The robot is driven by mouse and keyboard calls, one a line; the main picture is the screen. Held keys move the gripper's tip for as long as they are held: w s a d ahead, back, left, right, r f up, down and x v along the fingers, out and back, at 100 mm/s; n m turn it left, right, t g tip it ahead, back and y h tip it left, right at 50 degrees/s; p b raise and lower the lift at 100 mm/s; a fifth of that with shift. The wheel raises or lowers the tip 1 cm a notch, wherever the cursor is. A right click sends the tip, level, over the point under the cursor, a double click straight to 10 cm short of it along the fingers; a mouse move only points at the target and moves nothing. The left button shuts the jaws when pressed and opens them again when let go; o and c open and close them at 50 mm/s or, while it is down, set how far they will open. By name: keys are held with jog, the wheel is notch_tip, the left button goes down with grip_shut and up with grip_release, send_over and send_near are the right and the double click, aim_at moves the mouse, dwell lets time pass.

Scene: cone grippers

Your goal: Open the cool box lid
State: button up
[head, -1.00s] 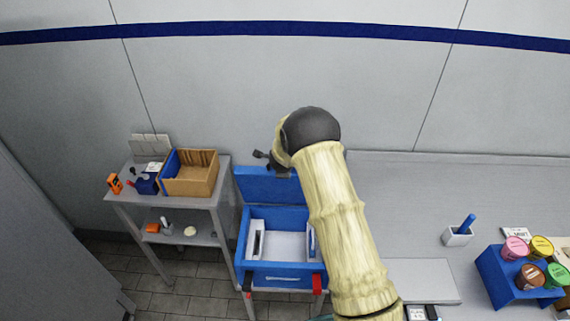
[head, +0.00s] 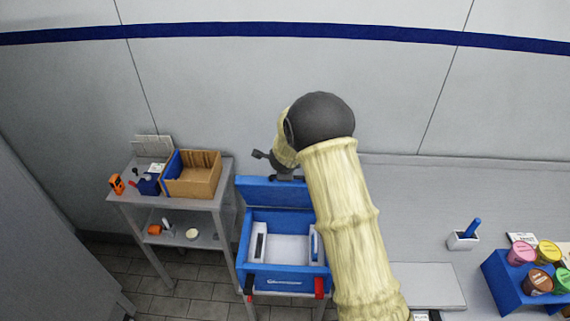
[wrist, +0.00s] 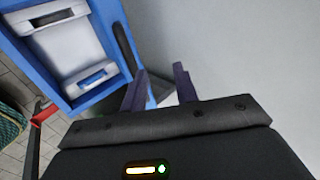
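The blue cool box (head: 284,282) stands left of my arm with its white inside showing. Its blue lid (head: 272,192) is raised and stands up at the back of the box. In the wrist view the open box (wrist: 112,12) is at upper left, with the white interior in sight. My gripper (wrist: 160,88) has its two dark fingers apart with nothing between them, beside the box. In the head view my gripper is mostly hidden behind my wrist, just above and behind the lid.
A grey shelf stand (head: 212,202) to the left holds a cardboard box (head: 193,181) and small tools. The wall is close behind.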

jog(key=v, duration=1.1)
jog(key=shift+a, duration=0.1)
jog(key=s+d+n+g, duration=0.2)
jog(key=s+n, duration=0.4)
jog(key=s, duration=0.3)
jog(key=s+d+r+n+g, duration=0.1)
jog(key=s+d+n+g, duration=0.1)
jog(key=s+d+n, duration=0.3)
jog(key=s+d+n+g, duration=0.1)
jog(key=s+d+n, duration=0.3)
jog(key=s+n, duration=0.4)
jog(key=s, duration=0.5)
jog(key=shift+d+r+g+y, duration=0.25)
jog(key=shift+r+g+y, duration=0.15)
jog(key=shift+s, duration=0.1)
grip_shut()
